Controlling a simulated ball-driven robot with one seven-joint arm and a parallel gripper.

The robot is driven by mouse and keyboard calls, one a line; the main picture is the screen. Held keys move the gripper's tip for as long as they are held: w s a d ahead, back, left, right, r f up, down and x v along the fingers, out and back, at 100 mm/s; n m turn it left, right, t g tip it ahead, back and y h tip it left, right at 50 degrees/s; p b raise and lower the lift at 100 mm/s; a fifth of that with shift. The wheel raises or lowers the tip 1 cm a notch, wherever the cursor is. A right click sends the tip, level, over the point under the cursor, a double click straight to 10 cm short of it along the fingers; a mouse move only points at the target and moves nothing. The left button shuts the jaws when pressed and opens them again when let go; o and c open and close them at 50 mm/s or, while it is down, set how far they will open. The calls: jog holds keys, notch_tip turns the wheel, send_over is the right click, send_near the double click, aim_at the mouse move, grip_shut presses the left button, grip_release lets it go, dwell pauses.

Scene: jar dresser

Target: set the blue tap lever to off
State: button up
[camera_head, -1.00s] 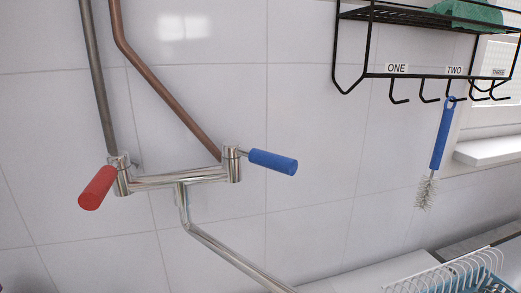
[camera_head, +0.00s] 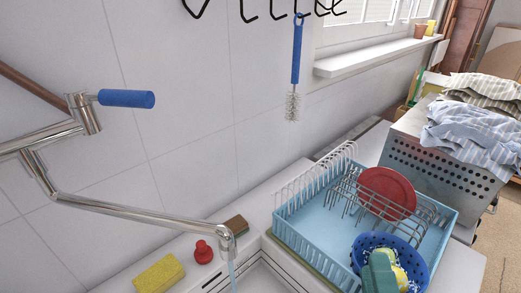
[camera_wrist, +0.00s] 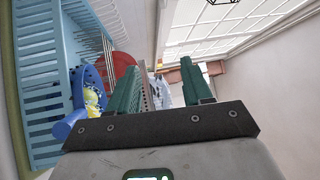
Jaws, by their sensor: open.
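The blue tap lever (camera_head: 127,98) is at the left of the head view, on the right end of the chrome tap body (camera_head: 45,137). It points right, roughly level. A thin stream of water (camera_head: 234,278) runs from the spout. My gripper (camera_wrist: 160,82) shows in the wrist view with its two green fingers apart and nothing between them. A green piece at the bottom of the head view looks like its fingers, near the blue colander and far right of the lever. The red lever is outside both current views.
A light blue dish rack (camera_head: 290,235) with a red plate (camera_head: 387,193) and a blue colander (camera_head: 363,247) stands right of the sink. A brush (camera_head: 296,55) hangs on the wall. A sponge (camera_head: 159,273) and red stopper (camera_head: 203,252) lie by the spout. The wall around the lever is clear.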

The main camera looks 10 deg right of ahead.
jog(key=w+a+r+n+t+y, duration=0.1)
jog(key=w+r+n+t+y, duration=0.2)
jog(key=r, duration=0.4)
jog(key=w+a+r+n+t+y, duration=0.1)
jog(key=w+r+t+y, duration=0.1)
jog(key=w+r, duration=0.35)
jog(key=a+r+n+g+y+b, duration=0.1)
jog(key=a+r+n+g+y, duration=0.35)
jog(key=r+n+y, duration=0.45)
jog(key=a+r+n+g+y, duration=0.4)
jog(key=a+r+n+y, duration=0.25)
jog(key=n+y, duration=0.35)
jog(key=n+g+h+b, duration=0.1)
jog(key=n+g+h, duration=0.2)
jog(key=n+g, duration=0.7)
send_near(129, 99)
jog(key=w+m, duration=0.1)
jog(key=w, duration=0.1)
jog(key=shift+g, duration=0.35)
jog(key=p+x, duration=0.1)
jog(key=x, duration=0.4)
jog(key=p+x, duration=0.1)
jog(key=x, duration=0.4)
jog(key=shift+s+a+f, duration=0.15)
jog(key=shift+s+a, duration=0.05)
jog(key=shift+a, duration=0.05)
jog(key=shift+c, duration=0.4)
grip_shut()
